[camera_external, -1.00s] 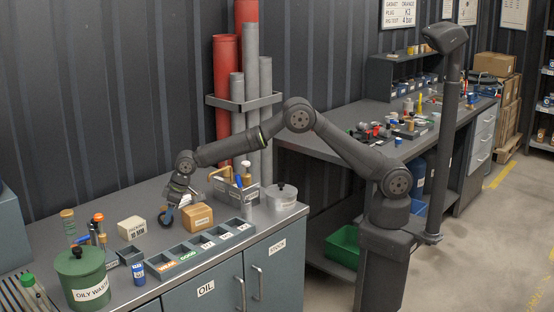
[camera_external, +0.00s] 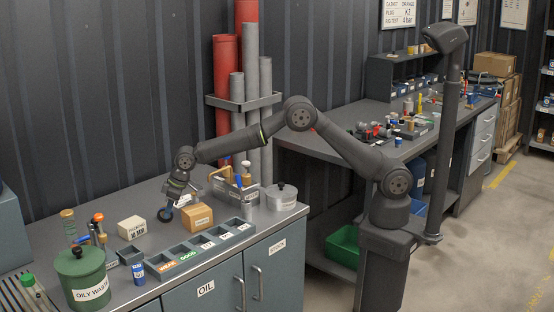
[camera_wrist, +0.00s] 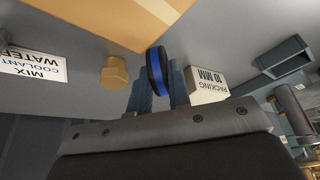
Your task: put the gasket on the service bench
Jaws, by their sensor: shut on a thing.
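The gasket, a black ring with a blue band (camera_wrist: 156,68), is held on edge between the finger tips of my gripper (camera_wrist: 157,88) in the wrist view. In the outside view, the gasket (camera_external: 165,214) hangs at my gripper (camera_external: 175,195) just above the near grey bench (camera_external: 100,215), left of a cardboard box. A gap under it is hard to judge. The far grey bench (camera_external: 325,150), behind my arm, carries several small parts. Neither bench top shows a label naming it the service bench.
The cardboard box (camera_external: 197,217) and a white packing block (camera_external: 132,228) stand close to my gripper. A brass hex part (camera_wrist: 114,72) is near it. A compartment tray (camera_external: 160,265), green oily waste can (camera_external: 82,275) and grey lidded pot (camera_external: 281,197) stand along the near bench.

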